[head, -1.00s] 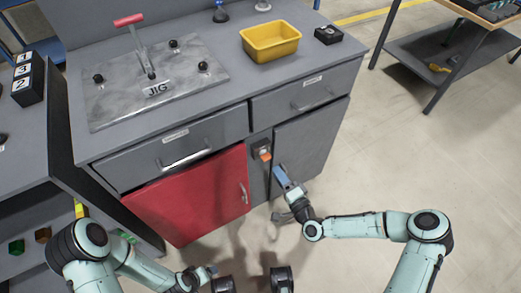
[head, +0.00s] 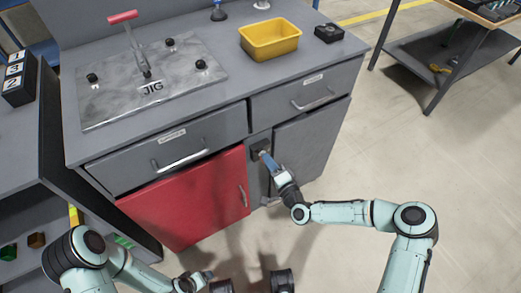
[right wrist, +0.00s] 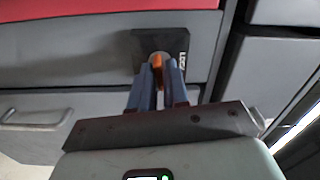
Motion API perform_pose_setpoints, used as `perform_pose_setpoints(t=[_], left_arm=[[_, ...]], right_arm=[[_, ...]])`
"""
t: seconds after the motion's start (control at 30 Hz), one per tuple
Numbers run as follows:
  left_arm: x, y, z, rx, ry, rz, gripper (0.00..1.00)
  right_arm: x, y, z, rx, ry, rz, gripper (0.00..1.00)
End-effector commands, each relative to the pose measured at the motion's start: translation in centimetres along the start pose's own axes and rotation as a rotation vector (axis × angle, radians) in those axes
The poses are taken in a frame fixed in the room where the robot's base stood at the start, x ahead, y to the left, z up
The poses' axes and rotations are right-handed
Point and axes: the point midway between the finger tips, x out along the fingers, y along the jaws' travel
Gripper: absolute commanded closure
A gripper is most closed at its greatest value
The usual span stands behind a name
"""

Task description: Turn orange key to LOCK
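The orange key (right wrist: 157,62) stands in a dark lock plate (right wrist: 150,42) on the grey cabinet front, in the right wrist view. White lettering shows at the plate's right side, too small and turned to read surely. In the head view the lock plate (head: 259,149) sits between the red door and the right grey door; the key is mostly hidden by my fingers. My right gripper (right wrist: 158,75) has its blue fingers on both sides of the key, seemingly closed on it with little gap. My left gripper (head: 200,280) is low at the bottom edge, small and unclear.
The red door (head: 190,200) is left of the lock and a grey door (head: 310,145) right of it. Drawers with handles are above. On the cabinet top are the jig plate (head: 110,105) with a red-handled lever and a yellow bin (head: 270,38).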

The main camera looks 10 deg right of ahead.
Motion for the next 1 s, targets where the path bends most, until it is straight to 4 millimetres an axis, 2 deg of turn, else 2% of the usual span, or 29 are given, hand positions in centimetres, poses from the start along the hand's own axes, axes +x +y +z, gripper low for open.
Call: perform_pose_setpoints(t=[0.37,0.63,1.0], left_arm=[[-0.03,0.03,-0.01,0.0,0.001,0.001,0.21],[-0.59,0.17,-0.08,0.001,0.002,0.001,0.21],[-0.6,0.17,-0.09,0.001,0.002,0.001,0.21]], right_arm=[[-0.02,0.0,0.0,-0.011,0.0,0.0,1.0],[0.0,-0.09,0.01,-0.389,-0.001,-0.001,1.0],[-0.01,0.0,-0.02,-0.468,0.0,0.0,1.0]])
